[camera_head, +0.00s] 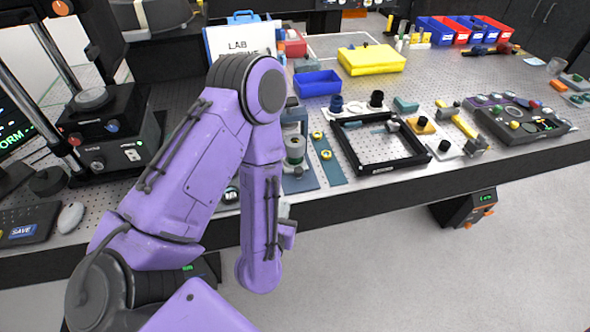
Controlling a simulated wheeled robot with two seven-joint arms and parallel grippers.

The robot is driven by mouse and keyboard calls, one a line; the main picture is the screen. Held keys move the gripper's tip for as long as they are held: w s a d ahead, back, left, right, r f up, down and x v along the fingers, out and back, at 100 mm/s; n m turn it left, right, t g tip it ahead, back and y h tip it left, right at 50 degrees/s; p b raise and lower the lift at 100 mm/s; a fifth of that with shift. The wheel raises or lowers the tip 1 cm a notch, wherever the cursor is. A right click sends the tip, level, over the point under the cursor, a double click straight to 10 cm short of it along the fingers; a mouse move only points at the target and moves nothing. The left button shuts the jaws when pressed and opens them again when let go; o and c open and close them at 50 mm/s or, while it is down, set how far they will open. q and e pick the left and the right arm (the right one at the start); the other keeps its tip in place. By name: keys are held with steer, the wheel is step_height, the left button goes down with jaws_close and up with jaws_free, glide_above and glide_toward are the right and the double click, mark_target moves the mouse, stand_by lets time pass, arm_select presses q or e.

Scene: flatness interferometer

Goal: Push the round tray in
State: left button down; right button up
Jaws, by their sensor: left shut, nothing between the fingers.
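The interferometer is a black instrument (108,142) with chrome columns at the left of the bench. A dark round disc (47,181) sits low at its front left, and another round piece (92,97) is on top of its black body. I cannot tell for sure which is the round tray. My purple left arm crosses in front of the bench. My left gripper (287,235) shows only in small part beside the wrist, near the bench's front edge, right of the instrument and apart from it. It is shut and empty; its fingertips are mostly hidden. My right gripper is out of view.
A keypad (28,224) and a grey mouse (71,217) lie in front of the instrument. A box (465,208) hangs below the edge. The floor is clear.

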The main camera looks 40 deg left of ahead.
arm_select(q)
steer(key=b, duration=0.9)
glide_toward(298, 175)
steer(key=f, duration=0.2)
steer(key=w+p, duration=0.1)
steer(key=w+a+p, duration=0.1)
steer(key=w, duration=0.1)
steer(key=w+a+p, duration=0.1)
steer(key=w, duration=0.1)
steer(key=shift+w+a+r, duration=0.1)
steer(key=shift+a+r, duration=0.05)
steer(key=shift+w+a, duration=0.1)
steer(key=shift+w, duration=0.15)
